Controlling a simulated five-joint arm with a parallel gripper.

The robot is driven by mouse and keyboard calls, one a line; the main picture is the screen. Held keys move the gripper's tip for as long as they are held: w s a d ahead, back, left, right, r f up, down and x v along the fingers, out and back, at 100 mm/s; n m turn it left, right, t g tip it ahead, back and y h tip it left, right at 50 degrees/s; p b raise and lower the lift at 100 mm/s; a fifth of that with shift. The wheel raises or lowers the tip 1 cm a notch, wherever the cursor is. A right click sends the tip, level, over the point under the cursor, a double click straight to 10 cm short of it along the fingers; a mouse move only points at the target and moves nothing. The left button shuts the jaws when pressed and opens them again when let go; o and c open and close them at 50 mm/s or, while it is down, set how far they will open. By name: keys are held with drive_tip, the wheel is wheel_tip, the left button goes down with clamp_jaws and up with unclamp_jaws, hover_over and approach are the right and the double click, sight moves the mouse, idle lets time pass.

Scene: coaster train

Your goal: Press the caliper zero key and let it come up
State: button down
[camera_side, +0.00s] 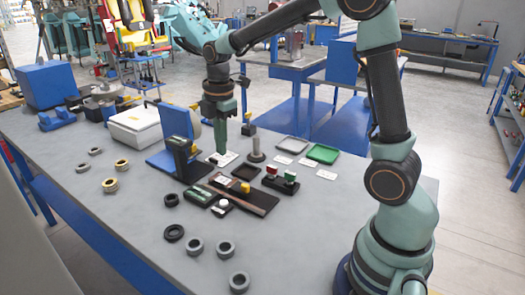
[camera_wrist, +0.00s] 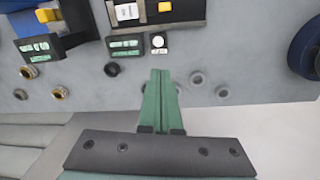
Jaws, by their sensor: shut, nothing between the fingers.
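A caliper-like tool with a white display (camera_side: 223,181) and a yellow part (camera_side: 245,187) lies on a black tray (camera_side: 262,203). The tray's near side also shows at the top of the wrist view (camera_wrist: 184,22). A small dark box with a round pale button (camera_wrist: 158,41) sits beside a low black block with a green display (camera_wrist: 126,46); the button box also shows in the side view (camera_side: 222,208). I cannot tell which is the zero key. My gripper (camera_side: 222,150) is shut and empty, pointing down above the table behind the tray. Its fingers fill the wrist view's middle (camera_wrist: 160,73).
An upright black instrument (camera_side: 183,158) stands left of the tray. Black and grey rings (camera_side: 239,282) lie in front, and brass rings (camera_side: 110,185) at left. A stand with red and green pieces (camera_side: 281,180) is at right. A green tray (camera_side: 323,154) lies behind.

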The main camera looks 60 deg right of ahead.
sight(223, 202)
drive_tip(key=shift+w+d+f+n+g, duration=0.15)
drive_tip(key=shift+w+f+n, duration=0.25)
drive_tip(key=shift+f+n, duration=0.2)
drive_tip(key=shift+w+d+f+n+g, duration=0.15)
drive_tip(key=shift+w+f+n, duration=0.25)
drive_tip(key=shift+f+n, duration=0.15)
wheel_tip(223, 202, down, 14)
drive_tip(key=shift+f, duration=0.1)
